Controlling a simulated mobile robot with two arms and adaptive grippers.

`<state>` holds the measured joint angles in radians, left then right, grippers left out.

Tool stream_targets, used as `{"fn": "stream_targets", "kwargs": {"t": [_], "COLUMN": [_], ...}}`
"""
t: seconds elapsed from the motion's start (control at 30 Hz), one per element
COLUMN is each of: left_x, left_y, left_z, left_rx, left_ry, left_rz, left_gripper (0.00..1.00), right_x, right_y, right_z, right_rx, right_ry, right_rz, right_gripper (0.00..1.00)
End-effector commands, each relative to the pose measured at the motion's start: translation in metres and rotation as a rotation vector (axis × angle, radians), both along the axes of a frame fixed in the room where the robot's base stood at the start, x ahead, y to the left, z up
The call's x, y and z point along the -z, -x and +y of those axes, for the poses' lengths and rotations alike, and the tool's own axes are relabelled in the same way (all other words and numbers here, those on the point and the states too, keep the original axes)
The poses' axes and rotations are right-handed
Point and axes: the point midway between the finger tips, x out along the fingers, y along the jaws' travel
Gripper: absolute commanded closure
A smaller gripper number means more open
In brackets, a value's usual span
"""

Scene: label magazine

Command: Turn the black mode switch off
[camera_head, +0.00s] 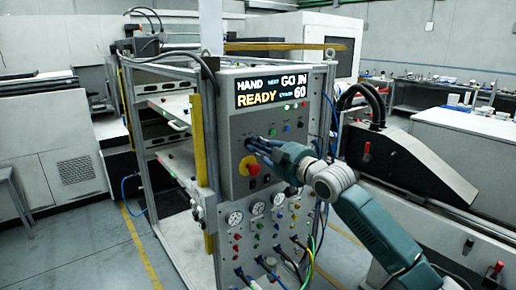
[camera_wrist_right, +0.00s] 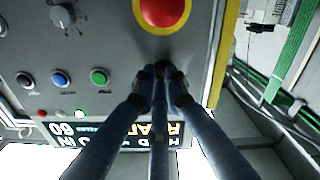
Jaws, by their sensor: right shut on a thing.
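My right gripper (camera_head: 250,144) reaches in from the right to the upper left of the grey control panel (camera_head: 234,128). In the right wrist view, its fingers (camera_wrist_right: 160,72) are closed together on a small dark part at the panel face, the black mode switch (camera_wrist_right: 162,64). The fingers hide most of the switch, and its angle cannot be told. The lit display (camera_head: 276,91) reads HAND, READY, GO IN and 60. My left gripper is not in view.
A red emergency stop (camera_wrist_right: 162,10) on a yellow plate is close to my fingertips. Black, blue and green buttons (camera_wrist_right: 98,76) and a grey dial (camera_wrist_right: 62,17) are to one side. Gauges (camera_head: 234,218) and hoses are lower on the panel. A metal frame post (camera_head: 209,140) stands at left.

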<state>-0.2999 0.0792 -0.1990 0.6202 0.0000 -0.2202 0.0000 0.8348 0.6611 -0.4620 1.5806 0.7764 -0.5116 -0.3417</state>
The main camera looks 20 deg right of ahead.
Motion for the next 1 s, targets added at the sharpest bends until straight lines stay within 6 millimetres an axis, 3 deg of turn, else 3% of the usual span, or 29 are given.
{"fn": "stream_targets", "kwargs": {"t": [0.6,1.0], "left_x": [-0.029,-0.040], "left_y": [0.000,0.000], "left_z": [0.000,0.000], "left_rx": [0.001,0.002], "left_ry": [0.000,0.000], "left_rz": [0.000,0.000], "left_gripper": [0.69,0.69], "right_x": [-0.006,-0.005], "right_y": [0.000,0.001], "right_z": [0.001,0.002], "right_rx": [0.000,-0.001], "right_ry": [0.508,0.658], "right_rz": [-0.187,-0.242], "right_gripper": [1.00,1.00]}}
